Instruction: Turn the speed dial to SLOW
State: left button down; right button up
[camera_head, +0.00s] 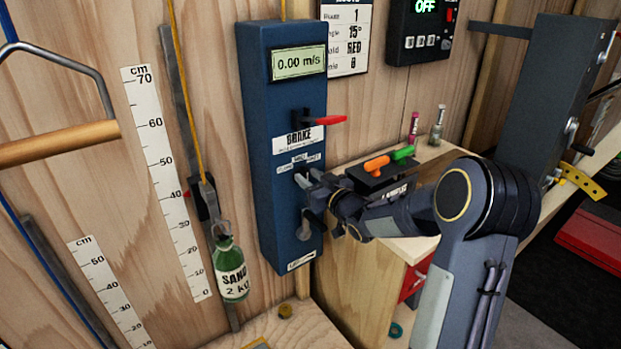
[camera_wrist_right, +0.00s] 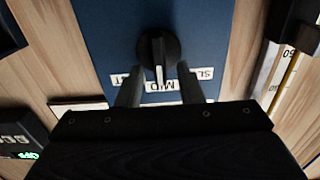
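The blue control box (camera_head: 263,150) stands against the wooden wall in the head view, its display (camera_head: 298,63) reading 0.00 m/s. The speed dial (camera_wrist_right: 157,45) is a round black knob in the right wrist view, its white mark pointing at the MID label (camera_wrist_right: 165,87). The SLOW label (camera_wrist_right: 203,73), partly cut off, is to the right there, and a label ending in T is to the left. My right gripper (camera_wrist_right: 160,76) is open, its fingers apart on either side just below the knob; contact is unclear. The right arm (camera_head: 350,207) hides the dial in the head view. My left gripper is not visible.
A red brake lever (camera_head: 330,120) sticks out above the dial area. A green sand bottle (camera_head: 231,270) hangs left of the box. A wooden bench (camera_head: 390,247) with orange and green items stands to the right. A wooden-handled bar (camera_head: 60,142) hangs at far left.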

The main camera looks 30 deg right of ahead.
jog(key=shift+c, duration=0.3)
grip_shut()
jog(key=shift+f+n+b, duration=0.15)
jog(key=shift+n+b, duration=0.25)
jog(key=shift+b, duration=0.35)
jog(key=shift+a+f+n+b, duration=0.1)
jog(key=shift+a+n+b, duration=0.05)
jog(key=shift+n+b, duration=1.4)
jog(key=shift+a+n+b, duration=0.2)
jog(key=shift+n+b, duration=1)
jog(key=shift+b, duration=0.7)
jog(key=shift+a+f+n+b, duration=0.1)
jog(key=shift+a+n+b, duration=0.05)
jog(key=shift+n+b, duration=1.4)
jog(key=shift+r, duration=0.1)
